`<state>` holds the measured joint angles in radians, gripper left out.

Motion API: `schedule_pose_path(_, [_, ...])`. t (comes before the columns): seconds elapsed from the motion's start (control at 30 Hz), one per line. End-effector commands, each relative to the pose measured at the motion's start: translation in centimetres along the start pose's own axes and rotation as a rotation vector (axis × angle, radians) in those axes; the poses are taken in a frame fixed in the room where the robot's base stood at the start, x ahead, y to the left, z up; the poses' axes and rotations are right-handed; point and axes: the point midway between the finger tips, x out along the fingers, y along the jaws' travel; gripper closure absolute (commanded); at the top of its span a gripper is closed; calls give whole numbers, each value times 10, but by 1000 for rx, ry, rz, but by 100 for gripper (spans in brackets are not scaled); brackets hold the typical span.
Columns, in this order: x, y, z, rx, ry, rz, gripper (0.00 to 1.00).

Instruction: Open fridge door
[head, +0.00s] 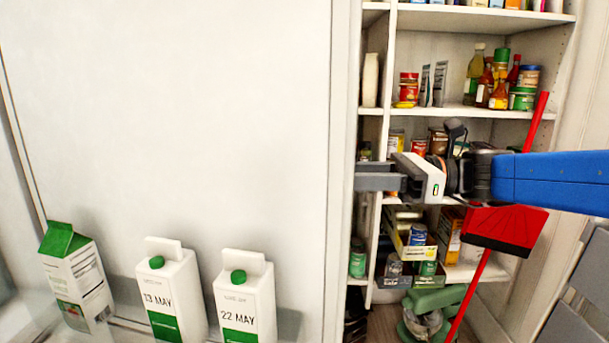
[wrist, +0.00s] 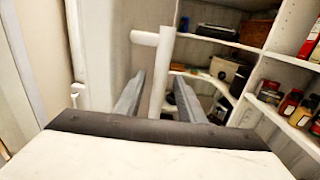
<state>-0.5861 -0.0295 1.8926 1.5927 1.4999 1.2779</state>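A large white panel (head: 190,110), which looks like the fridge, fills the left of the head view. In the wrist view a white upright handle bar (wrist: 160,70) stands off a pale door face (wrist: 108,45) on a short round post. My gripper (head: 360,176) points left at the panel's right edge in the head view. In the wrist view its two grey fingers (wrist: 160,92) are apart, with the bar showing between them. I cannot tell whether either finger touches it. The handle does not show in the head view.
Three milk cartons (head: 170,290) stand along the bottom left. Shelves (head: 450,112) of bottles, cans and boxes lie behind my arm. A red broom (head: 505,228) leans at the right. Jars (wrist: 290,103) line a shelf at the right of the wrist view.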

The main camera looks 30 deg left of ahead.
Motion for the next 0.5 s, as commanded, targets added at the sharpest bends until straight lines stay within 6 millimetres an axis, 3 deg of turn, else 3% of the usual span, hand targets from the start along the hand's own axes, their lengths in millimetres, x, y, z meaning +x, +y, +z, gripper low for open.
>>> schedule_pose_path(0.2, [34, 1, 0, 0, 0, 3, 64])
schedule_pose_path(0.5, [60, 1, 0, 0, 0, 2, 64])
